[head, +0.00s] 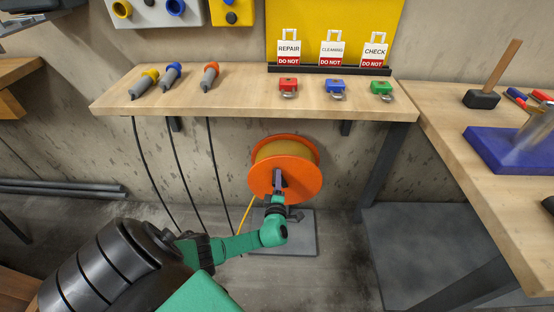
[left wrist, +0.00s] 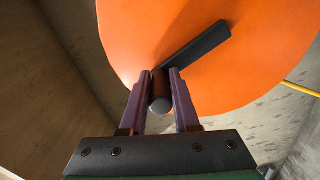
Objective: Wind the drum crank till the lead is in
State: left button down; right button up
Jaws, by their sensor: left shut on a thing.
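The orange drum (head: 286,166) stands low against the wall under the shelf, with yellow lead wound on it. Its dark crank arm shows in the left wrist view (left wrist: 197,52), running from the drum's face down to a round dark handle (left wrist: 160,92). My left gripper (head: 278,184) is in front of the drum, and in the left wrist view (left wrist: 160,92) its two purple fingers are shut on the crank handle. A yellow lead (head: 245,214) hangs from the drum's left side toward the floor; its end is hidden behind my arm. My right gripper is not in view.
A wooden shelf (head: 240,103) above holds three plugs with black cables hanging down and several padlocks. A workbench (head: 450,130) with a mallet and a blue base stands at right. A grey plate (head: 308,240) lies under the drum. Pipes (head: 60,188) lie along the left wall.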

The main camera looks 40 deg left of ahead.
pick_arm(q)
jog(key=shift+r, duration=0.1)
jog(key=c, duration=0.7)
grip_release()
jog(key=shift+s+d, duration=0.2)
jog(key=shift+s, duration=0.05)
jog(key=p+v, duration=0.3)
jog(key=v, duration=1.1)
jog(key=shift+o, duration=0.2)
